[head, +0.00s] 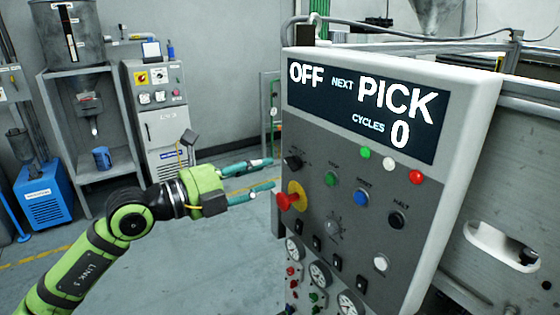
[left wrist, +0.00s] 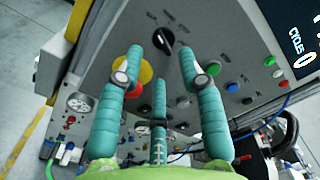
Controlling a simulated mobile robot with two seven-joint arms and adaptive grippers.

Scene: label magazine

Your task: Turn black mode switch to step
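The black mode switch (head: 293,162) sits at the upper left of the grey control panel (head: 350,185). In the left wrist view the switch (left wrist: 164,38) appears between and beyond my fingertips, its dark handle slanting. My left gripper (head: 271,174) is open, with teal fingers spread and pointing at the panel from the left. It looks close to the switch but not clearly touching it. The left gripper (left wrist: 160,46) shows no object held. The display (head: 360,108) reads OFF, NEXT PICK, CYCLES 0. My right gripper is not in view.
A red emergency-stop button (head: 286,201) on a yellow plate sticks out just below the switch, near the lower finger. Green (head: 331,178), blue (head: 361,198) and black (head: 397,219) buttons lie to the right. Gauges (head: 320,273) are lower down. Open floor lies left of the panel.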

